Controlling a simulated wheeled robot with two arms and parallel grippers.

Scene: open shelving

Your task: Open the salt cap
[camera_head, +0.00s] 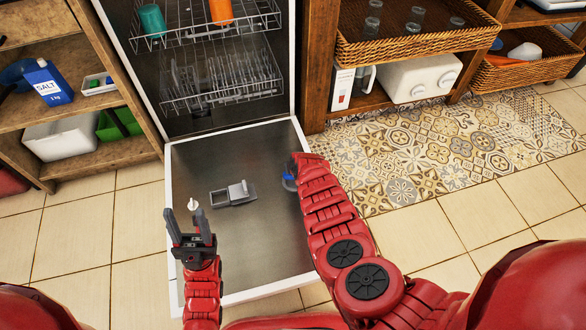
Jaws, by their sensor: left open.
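A blue box labelled SALT (48,82) stands on the left shelf, with a small pale part at its top. I cannot tell whether that part is a cap. No salt cap shows clearly inside the open dishwasher (185,105). My left gripper (189,219) is open over the left side of the lowered door (262,235). A small white piece (193,204) shows at its fingers; I cannot tell whether it is touched. My right arm reaches over the door's right edge, and its fingers do not show. A small blue thing (289,181) is beside that arm's far end.
A grey dispenser (234,194) sits on the door. The upper rack (190,33) holds a teal cup (152,19) and an orange cup (221,11); the lower rack (222,88) is below. Shelves flank the dishwasher. Tiled floor and a patterned mat (430,145) are clear.

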